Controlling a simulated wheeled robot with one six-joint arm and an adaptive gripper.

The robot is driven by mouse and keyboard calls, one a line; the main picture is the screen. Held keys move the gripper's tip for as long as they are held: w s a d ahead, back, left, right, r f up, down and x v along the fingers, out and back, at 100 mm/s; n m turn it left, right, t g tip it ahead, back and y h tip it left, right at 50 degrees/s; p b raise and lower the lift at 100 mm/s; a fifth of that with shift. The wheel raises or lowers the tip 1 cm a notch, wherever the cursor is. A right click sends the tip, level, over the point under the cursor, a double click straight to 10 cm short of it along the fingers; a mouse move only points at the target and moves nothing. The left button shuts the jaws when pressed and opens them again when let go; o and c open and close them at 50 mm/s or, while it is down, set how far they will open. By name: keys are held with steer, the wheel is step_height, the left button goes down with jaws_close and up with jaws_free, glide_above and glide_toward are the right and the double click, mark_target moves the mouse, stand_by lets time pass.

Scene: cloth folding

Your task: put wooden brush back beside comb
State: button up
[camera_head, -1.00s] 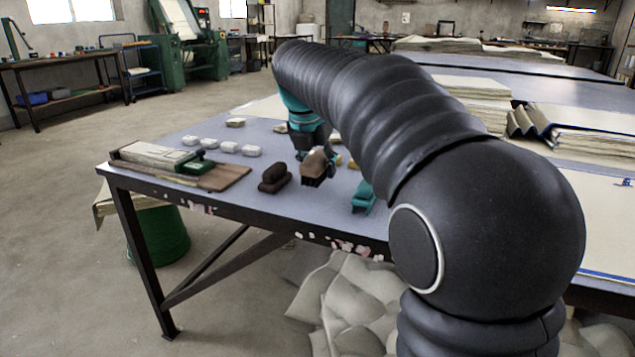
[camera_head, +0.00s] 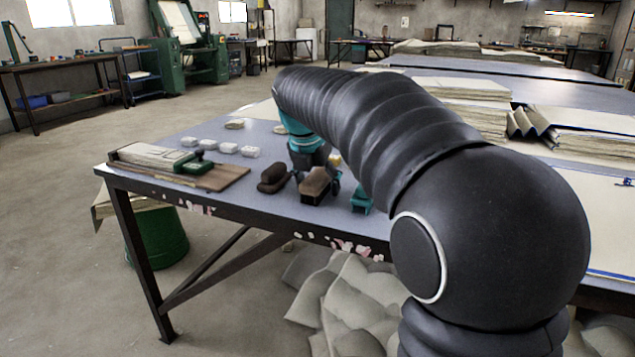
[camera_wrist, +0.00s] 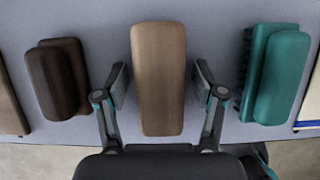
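The light wooden brush (camera_head: 315,187) stands on the table, its smooth tan back facing up in the wrist view (camera_wrist: 158,78). My gripper (camera_wrist: 160,82) is above it, with one finger on each side and a narrow gap between each finger and the wood. In the head view my gripper (camera_head: 316,178) is low over the table. A teal toothed or bristled piece, perhaps the comb (camera_wrist: 283,78), lies to the brush's right, apart from it; it also shows in the head view (camera_head: 361,198). A dark brown brush (camera_wrist: 52,82) lies to the left, also in the head view (camera_head: 272,180).
The table (camera_head: 225,207) has its front edge close to these pieces. A board with a green-handled tool (camera_head: 180,165) lies at the left. Several pale blocks (camera_head: 228,148) stand behind. Paper stacks (camera_head: 460,88) lie at the right. My arm hides part of the table.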

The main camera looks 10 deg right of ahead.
steer(key=shift+r, duration=0.1)
steer(key=p+v, duration=0.2)
steer(key=v, duration=1)
steer(key=shift+s+d+m, duration=0.2)
steer(key=shift+s+m, duration=0.2)
steer(key=s+d+f+m+t+y, duration=0.1)
steer(key=s+f+m, duration=0.9)
steer(key=s+m, duration=0.3)
steer(key=s+d+f+m+y, duration=0.1)
steer(key=s+f+m, duration=0.9)
steer(key=m, duration=0.5)
steer(key=s, duration=0.2)
steer(key=shift+s+d+t+y, duration=0.25)
steer(key=shift+s+t+y, duration=0.1)
steer(key=shift+t+y, duration=0.05)
